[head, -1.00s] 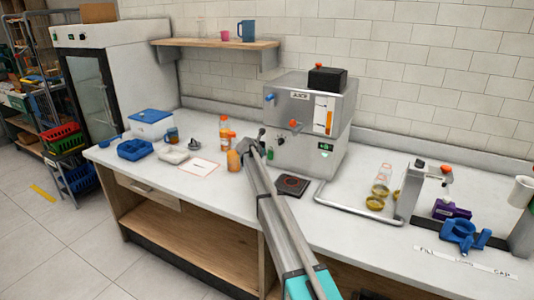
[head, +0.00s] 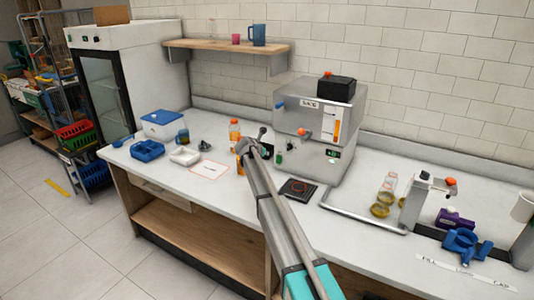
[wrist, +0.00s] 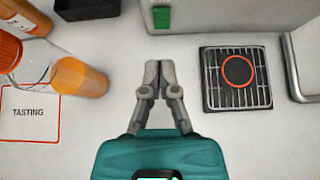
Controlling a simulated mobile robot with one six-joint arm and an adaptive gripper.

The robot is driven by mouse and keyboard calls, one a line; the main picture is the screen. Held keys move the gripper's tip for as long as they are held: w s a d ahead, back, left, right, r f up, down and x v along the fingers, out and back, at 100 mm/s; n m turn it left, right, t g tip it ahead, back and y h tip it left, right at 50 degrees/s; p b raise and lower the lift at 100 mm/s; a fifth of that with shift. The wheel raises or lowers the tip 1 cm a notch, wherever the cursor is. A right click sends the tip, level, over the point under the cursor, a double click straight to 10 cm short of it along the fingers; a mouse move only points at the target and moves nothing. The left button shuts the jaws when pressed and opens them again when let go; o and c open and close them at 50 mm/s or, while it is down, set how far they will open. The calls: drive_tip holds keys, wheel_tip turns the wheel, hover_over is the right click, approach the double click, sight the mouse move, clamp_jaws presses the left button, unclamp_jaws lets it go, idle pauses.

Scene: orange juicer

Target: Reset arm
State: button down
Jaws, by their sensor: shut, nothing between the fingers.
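My arm reaches over the counter in the head view, with my gripper (head: 254,146) near the front of the juicer (head: 317,125). In the wrist view my gripper (wrist: 158,72) is shut and empty, its fingertips together above the bare counter. Bottles of orange juice (wrist: 80,86) show to its left in the wrist view. One orange-capped bottle (head: 234,130) shows beside my gripper in the head view; another is mostly hidden behind the arm. A dark grate with an orange ring (wrist: 237,79) lies to the right of my gripper.
Blue holder (head: 147,150), white tray (head: 184,157) and lidded box (head: 163,124) stand at the left. A metal-railed station (head: 410,205), purple device (head: 455,219) and blue clamp (head: 466,244) are at the right. A shelf (head: 225,46) hangs above.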

drive_tip(key=shift+s, duration=0.1)
idle(0.3)
drive_tip(key=s+d+f+m+g+y, duration=0.15)
drive_tip(key=s+d+m, duration=0.3)
drive_tip(key=s, duration=0.45)
drive_tip(key=s+d+f+m+g, duration=0.2)
drive_tip(key=s+d+m, duration=0.1)
drive_tip(key=s+m, duration=0.4)
drive_tip(key=s+d+f+m+g, duration=0.2)
drive_tip(key=s+d+m, duration=0.2)
drive_tip(key=s, duration=0.6)
drive_tip(key=s+d+f+m+g+y+p, duration=0.1)
drive_tip(key=s+m+g+y, duration=0.3)
drive_tip(key=s+m, duration=1)
drive_tip(key=s+d, duration=0.1)
drive_tip(key=s, duration=1.3)
drive_tip(key=shift+f, duration=0.2)
drive_tip(key=shift+w+y, duration=0.1)
drive_tip(key=shift+y, duration=0.15)
